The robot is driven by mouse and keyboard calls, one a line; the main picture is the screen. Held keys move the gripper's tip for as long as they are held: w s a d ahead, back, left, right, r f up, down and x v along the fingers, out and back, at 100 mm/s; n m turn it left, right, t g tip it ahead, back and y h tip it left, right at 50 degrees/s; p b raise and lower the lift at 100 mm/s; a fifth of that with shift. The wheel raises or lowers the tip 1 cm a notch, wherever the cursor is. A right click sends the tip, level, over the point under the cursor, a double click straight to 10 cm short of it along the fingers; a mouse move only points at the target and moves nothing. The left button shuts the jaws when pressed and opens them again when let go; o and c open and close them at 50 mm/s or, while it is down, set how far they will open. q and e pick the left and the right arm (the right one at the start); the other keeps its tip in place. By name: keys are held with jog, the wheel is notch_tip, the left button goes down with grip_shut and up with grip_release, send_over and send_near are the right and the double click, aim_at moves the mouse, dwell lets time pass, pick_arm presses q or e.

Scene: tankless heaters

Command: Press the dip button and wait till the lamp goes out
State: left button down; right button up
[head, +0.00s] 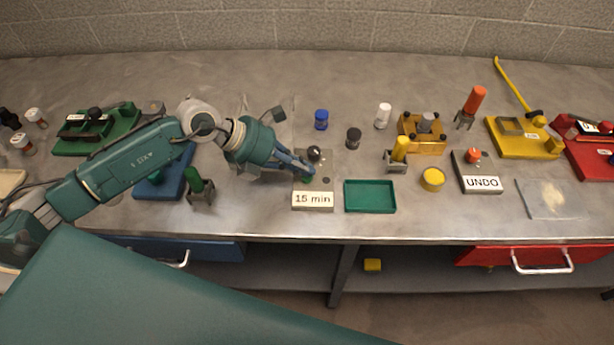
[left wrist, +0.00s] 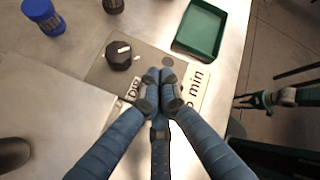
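The dip station is a grey plate (left wrist: 108,72) with a black knob (head: 315,153), which also shows in the left wrist view (left wrist: 119,56). A "15 min" sign (head: 313,199) stands at its front edge. A partly covered label reading "DI" (left wrist: 132,89) lies beside my fingers. My left gripper (head: 309,173) is shut and empty, with its fingertips (left wrist: 160,76) down at the plate. A bit of green (head: 307,180) shows by the tips; I cannot tell whether it is button or lamp. A dull grey disc (left wrist: 168,61) lies just beyond them. The fingers hide the spot beneath. What seems my right gripper (left wrist: 255,100) shows small at the right.
A green tray (head: 370,196) stands right of the station. Blue (head: 321,120), black (head: 353,137) and white (head: 383,115) jars stand behind. A green-handled tool in a holder (head: 200,190) is to the left. The UNDO box (head: 482,183) is further right.

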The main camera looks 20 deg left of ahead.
aim_at(304, 177)
dwell(0.4)
pick_arm(q)
jog(key=shift+f+b, duration=0.35)
jog(key=shift+f, duration=0.1)
dwell(0.6)
jog(key=shift+r+p, duration=0.65)
jog(key=shift+r, duration=0.25)
jog(key=shift+r, duration=0.1)
notch_tip(304, 177, up, 5)
jog(key=p, duration=0.3)
jog(key=shift+s+f, duration=0.1)
jog(key=shift+f, duration=0.1)
dwell(0.5)
